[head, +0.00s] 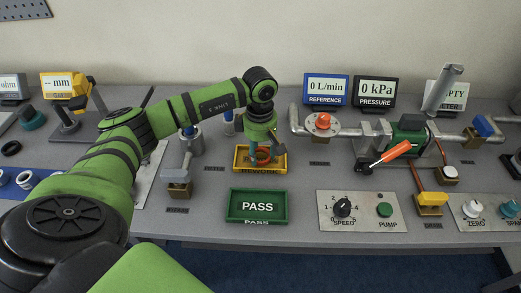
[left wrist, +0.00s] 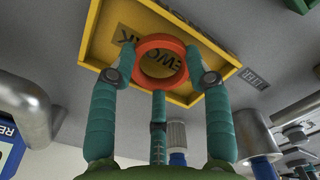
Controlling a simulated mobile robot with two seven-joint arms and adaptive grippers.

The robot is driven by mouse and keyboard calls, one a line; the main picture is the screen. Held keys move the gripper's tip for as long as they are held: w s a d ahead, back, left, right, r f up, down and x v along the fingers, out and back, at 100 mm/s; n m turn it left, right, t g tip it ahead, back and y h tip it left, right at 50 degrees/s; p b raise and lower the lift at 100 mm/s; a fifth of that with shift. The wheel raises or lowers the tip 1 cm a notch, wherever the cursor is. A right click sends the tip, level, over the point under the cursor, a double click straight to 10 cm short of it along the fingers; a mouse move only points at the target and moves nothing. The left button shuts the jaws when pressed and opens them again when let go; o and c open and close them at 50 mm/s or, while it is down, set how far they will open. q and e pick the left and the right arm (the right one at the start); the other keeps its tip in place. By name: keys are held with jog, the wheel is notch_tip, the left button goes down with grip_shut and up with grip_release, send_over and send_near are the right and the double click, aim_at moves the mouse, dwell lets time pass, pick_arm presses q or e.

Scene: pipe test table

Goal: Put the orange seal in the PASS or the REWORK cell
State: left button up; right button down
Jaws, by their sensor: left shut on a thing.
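The orange seal (left wrist: 160,41) is a ring held between the teal fingers of my left gripper (left wrist: 166,77) in the left wrist view. In the head view the seal (head: 264,154) shows partly behind the fingers of the left gripper (head: 263,158), over the yellow REWORK cell (head: 236,160). REWORK lettering shows through the ring's hole in the left wrist view, inside the yellow rim (left wrist: 92,32). I cannot tell whether the seal touches the cell floor. The green PASS cell (head: 257,220) lies in front of it and looks empty. My right gripper is not in view.
A SPEED and PUMP panel (head: 362,222) lies right of the PASS cell. Pipework with an orange-handled valve (head: 391,152) stands right of the REWORK cell. A small valve fixture (head: 178,188) stands to the left. Displays (head: 326,90) line the back.

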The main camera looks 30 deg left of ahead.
pick_arm(q)
jog(key=shift+f+b, duration=0.4)
jog(key=shift+b, duration=0.05)
jog(key=o, duration=1.2)
jog(key=shift+r, duration=0.15)
notch_tip(320, 180, up, 12)
dwell(0.3)
